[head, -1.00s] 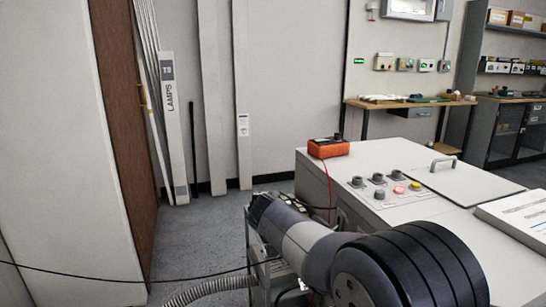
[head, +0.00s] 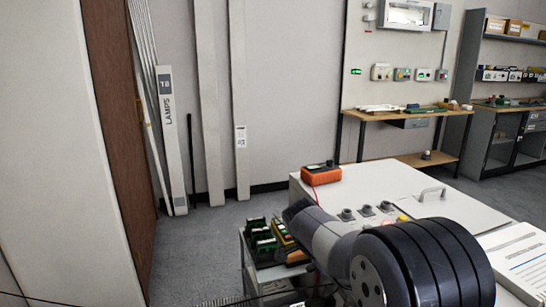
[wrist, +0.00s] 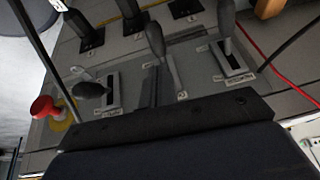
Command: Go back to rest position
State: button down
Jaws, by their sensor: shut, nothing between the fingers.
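In the head view my grey and black arm (head: 400,262) reaches over the grey control console (head: 375,180) from the lower right; its gripper end is hidden there. In the wrist view the dark body of my gripper (wrist: 155,92) fills the bottom, with a narrow dark strip, seemingly the shut fingers, pointing up the picture. Nothing shows held. Beyond it is the panel with several dark levers and a red mushroom button (wrist: 42,106) on a yellow disc. The gripper looks close above the panel; contact cannot be told.
An orange meter (head: 321,175) sits on the console's back corner. A cart with green and yellow parts (head: 262,240) stands left of the console. An open manual (head: 515,262) lies at the right. A brown door (head: 115,130) stands left; grey floor (head: 190,250) lies between.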

jog(key=shift+d+r+y, duration=0.15)
jog(key=shift+r+y, duration=0.05)
jog(key=shift+y, duration=0.2)
jog(key=shift+f, duration=0.15)
